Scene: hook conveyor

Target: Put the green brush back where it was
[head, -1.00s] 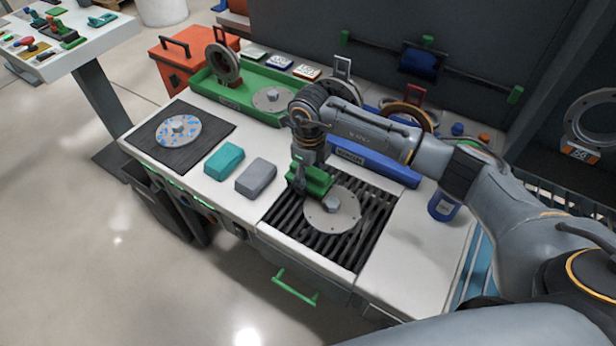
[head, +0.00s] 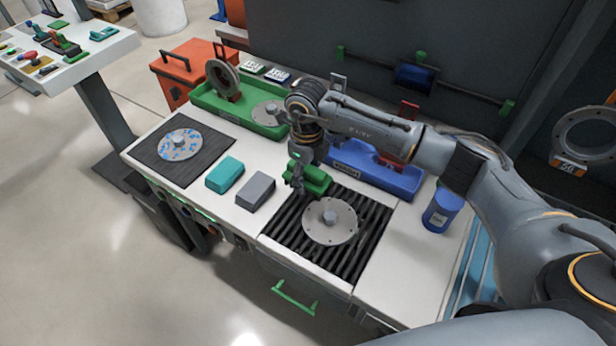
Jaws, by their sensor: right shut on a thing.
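The green brush (head: 313,179) is in my right gripper (head: 298,180), which is shut on it. It is at the back left edge of the black slatted grate (head: 288,234), behind the round grey metal disc (head: 318,233) that lies on the grate. I cannot tell whether the brush touches the surface; the gripper hides part of it. My left gripper is out of view.
A teal block (head: 225,174) and a grey block (head: 256,191) lie left of the brush. A blue tray (head: 372,181) is behind, a green tray (head: 208,97) back left, and a blue can (head: 442,208) right. The counter's front right is bare.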

